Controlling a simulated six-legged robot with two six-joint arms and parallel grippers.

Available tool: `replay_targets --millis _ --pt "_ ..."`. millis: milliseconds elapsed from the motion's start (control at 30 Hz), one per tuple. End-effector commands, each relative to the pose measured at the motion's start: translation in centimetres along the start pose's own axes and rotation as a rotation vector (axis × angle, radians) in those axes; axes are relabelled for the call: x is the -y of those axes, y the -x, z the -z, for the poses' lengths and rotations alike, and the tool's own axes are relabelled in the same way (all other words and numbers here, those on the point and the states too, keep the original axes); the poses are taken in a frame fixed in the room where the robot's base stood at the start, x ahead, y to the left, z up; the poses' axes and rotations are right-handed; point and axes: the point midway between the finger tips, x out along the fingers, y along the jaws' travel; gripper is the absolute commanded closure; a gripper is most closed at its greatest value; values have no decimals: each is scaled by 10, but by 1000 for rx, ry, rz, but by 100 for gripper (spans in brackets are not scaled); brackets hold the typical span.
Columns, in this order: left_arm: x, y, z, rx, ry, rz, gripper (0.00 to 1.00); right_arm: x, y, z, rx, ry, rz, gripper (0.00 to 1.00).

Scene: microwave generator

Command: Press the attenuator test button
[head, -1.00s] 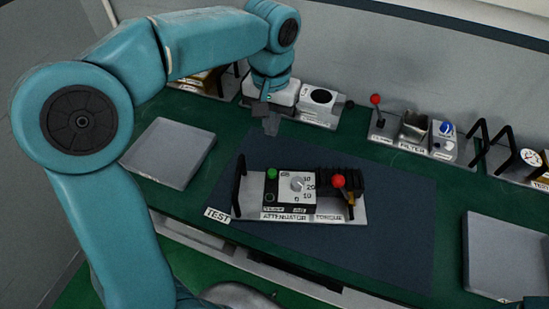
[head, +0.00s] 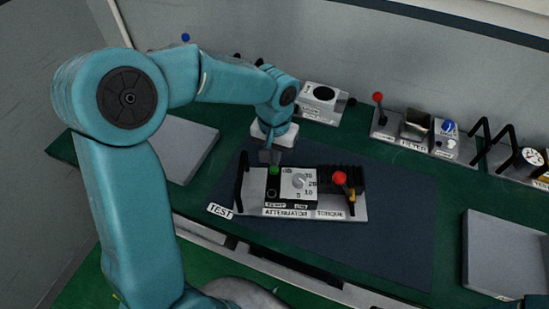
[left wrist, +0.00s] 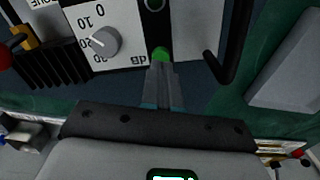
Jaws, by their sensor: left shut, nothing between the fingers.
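The attenuator unit (head: 298,182) stands on a grey base plate on the dark mat, with a white dial face and grey knob. Its green button (head: 274,170) is at the unit's left, above a dark strip with a small label. My left gripper (head: 270,157) is shut and empty, right at the far side of the green button. In the left wrist view the closed fingertips (left wrist: 160,66) meet the edge of the green button (left wrist: 160,53) and partly cover it. I cannot tell whether they touch it or whether the button is pushed in. My right gripper is not in view.
A black handle (head: 241,178) rises left of the unit, close to my gripper. The red-knobbed torque lever (head: 339,179) stands on the right of the same plate. A grey tray (head: 185,153) lies left, another (head: 505,255) right. Other modules line the wall.

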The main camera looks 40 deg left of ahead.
Motion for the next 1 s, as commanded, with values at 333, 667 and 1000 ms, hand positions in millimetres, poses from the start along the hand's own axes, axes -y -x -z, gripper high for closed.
replay_targets --millis 333,667,1000 --pt "0 -22 0 0 1 -1 100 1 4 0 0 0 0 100" --pt "0 -28 0 0 1 -1 100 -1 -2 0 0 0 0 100" --pt "0 -48 -2 7 0 1 100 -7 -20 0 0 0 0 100"
